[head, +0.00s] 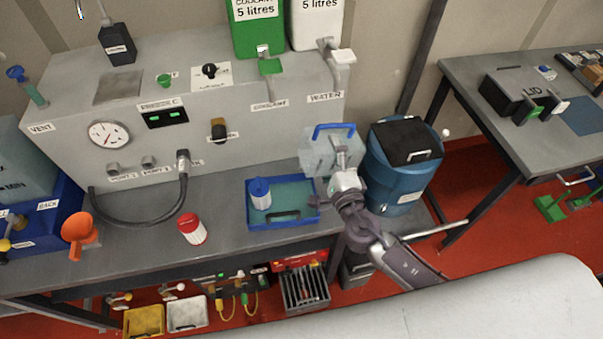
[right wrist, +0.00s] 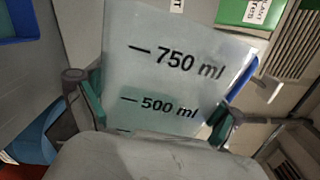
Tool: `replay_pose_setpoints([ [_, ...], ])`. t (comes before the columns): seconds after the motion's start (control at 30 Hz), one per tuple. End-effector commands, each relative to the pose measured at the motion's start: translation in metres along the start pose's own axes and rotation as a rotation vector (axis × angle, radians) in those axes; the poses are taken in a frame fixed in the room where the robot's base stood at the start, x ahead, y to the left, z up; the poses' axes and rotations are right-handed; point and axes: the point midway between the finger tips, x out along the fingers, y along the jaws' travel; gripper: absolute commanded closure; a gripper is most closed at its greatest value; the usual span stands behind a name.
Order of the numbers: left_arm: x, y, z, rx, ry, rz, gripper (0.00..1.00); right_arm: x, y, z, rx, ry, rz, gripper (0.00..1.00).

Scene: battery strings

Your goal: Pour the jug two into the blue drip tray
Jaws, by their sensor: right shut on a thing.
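A clear jug (head: 318,153) with a blue handle is held above the bench, just right of the blue drip tray. My right gripper (head: 345,168) is shut on it. In the right wrist view, the jug (right wrist: 165,80) fills the middle, marked 750 ml and 500 ml, between the green pads of the gripper (right wrist: 155,115). My left gripper is not in view.
A blue barrel (head: 397,178) with a black lid stands right of the jug. Behind are a grey console (head: 225,125) and the green coolant (head: 257,30) and white water (head: 318,25) containers. A red-capped bottle (head: 192,229) and a black hose (head: 140,222) are left of the tray.

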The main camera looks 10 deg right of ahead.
Motion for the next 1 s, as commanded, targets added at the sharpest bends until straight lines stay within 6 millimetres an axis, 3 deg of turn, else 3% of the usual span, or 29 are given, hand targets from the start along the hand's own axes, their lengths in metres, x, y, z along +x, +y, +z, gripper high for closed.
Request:
replay_pose_setpoints([
  [1.0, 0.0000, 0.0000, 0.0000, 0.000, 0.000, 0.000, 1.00, 0.0001, -0.0076, 0.0086, -0.131, 0.000, -0.001, 0.63],
])
